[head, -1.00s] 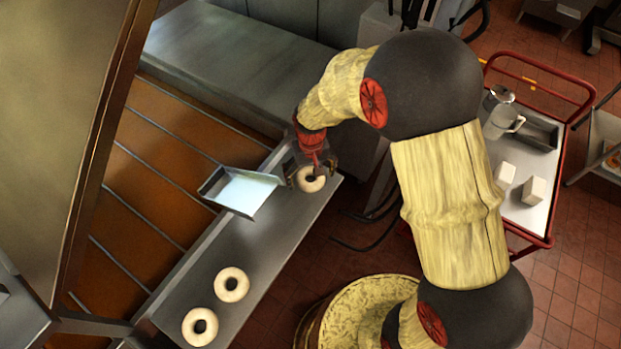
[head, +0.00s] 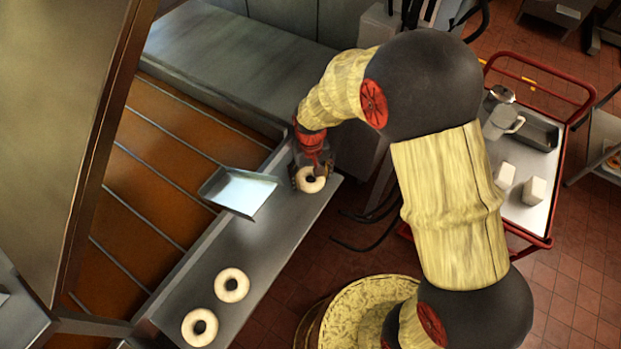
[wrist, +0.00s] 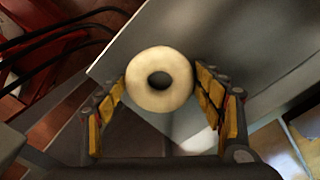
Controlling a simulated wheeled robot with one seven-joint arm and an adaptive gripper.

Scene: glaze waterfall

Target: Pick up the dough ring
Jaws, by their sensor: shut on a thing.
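A pale dough ring (head: 310,181) lies at the far end of the steel shelf (head: 268,232). My gripper (head: 311,178) is over it from above. In the wrist view the dough ring (wrist: 160,81) sits between the two yellow-padded fingers of my gripper (wrist: 162,92), and they are closed on its outer sides. Its hole faces the camera. I cannot tell from the views whether the ring is clear of the shelf. Two more dough rings, the middle one (head: 231,285) and the near one (head: 200,327), lie at the near end of the shelf.
A square metal tray (head: 238,192) with a pale surface stands left of my gripper, close to it. Orange-brown ground with metal bars (head: 150,190) lies left of the shelf. A red-framed cart (head: 525,215) with a jug and white blocks stands at the right.

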